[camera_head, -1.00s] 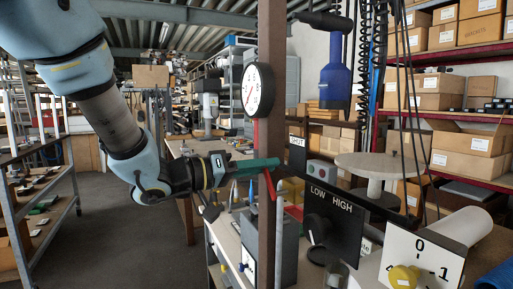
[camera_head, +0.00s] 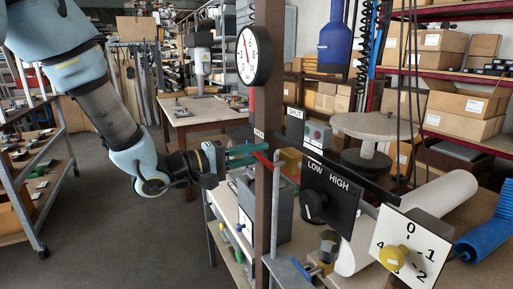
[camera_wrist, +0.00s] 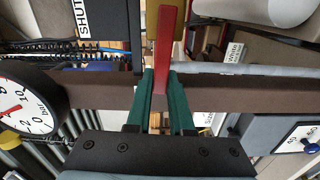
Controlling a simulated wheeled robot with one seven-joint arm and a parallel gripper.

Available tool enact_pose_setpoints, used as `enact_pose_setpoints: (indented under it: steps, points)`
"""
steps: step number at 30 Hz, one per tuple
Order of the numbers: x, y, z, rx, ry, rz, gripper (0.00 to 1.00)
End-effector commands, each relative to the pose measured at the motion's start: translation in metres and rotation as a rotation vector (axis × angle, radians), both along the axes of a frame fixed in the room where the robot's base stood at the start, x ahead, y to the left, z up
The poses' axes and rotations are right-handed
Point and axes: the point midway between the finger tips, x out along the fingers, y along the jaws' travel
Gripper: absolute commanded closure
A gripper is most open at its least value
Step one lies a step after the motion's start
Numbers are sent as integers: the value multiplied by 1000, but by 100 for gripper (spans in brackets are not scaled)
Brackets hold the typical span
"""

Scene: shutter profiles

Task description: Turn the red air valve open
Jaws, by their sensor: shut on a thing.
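The red air valve's lever (camera_wrist: 165,38) runs upright through the middle of the wrist view, with its lower end between the two green fingers of my gripper (camera_wrist: 164,82). The fingers are shut on it. In the head view my gripper (camera_head: 248,153) reaches from the left to the brown post, and a short red part of the lever (camera_head: 263,159) shows at the fingertips. Much of the lever and the valve body are hidden there. A grey pipe (camera_head: 275,205) stands just below the lever.
A round gauge (camera_head: 254,55) is fixed on the brown post (camera_head: 264,215) above my gripper. A black LOW/HIGH switch panel (camera_head: 330,200) and a white dial plate (camera_head: 408,250) stand to the right. A blue tool (camera_head: 335,45) hangs behind. Open floor (camera_head: 120,215) lies left.

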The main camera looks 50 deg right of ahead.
Motion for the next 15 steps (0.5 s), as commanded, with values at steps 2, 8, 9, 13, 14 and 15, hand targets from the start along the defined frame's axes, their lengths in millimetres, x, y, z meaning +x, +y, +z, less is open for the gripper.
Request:
enact_pose_setpoints:
  steps: [2,8,9,13,14,15]
  points:
    - [1,0,-2,11,25,2,100]
    - [1,0,-5,26,63,2,100]
    - [1,0,-5,27,67,1,100]
    - [1,0,-6,30,73,1,100]
    - [1,0,-6,30,73,1,100]
    - [1,0,-6,30,73,1,100]
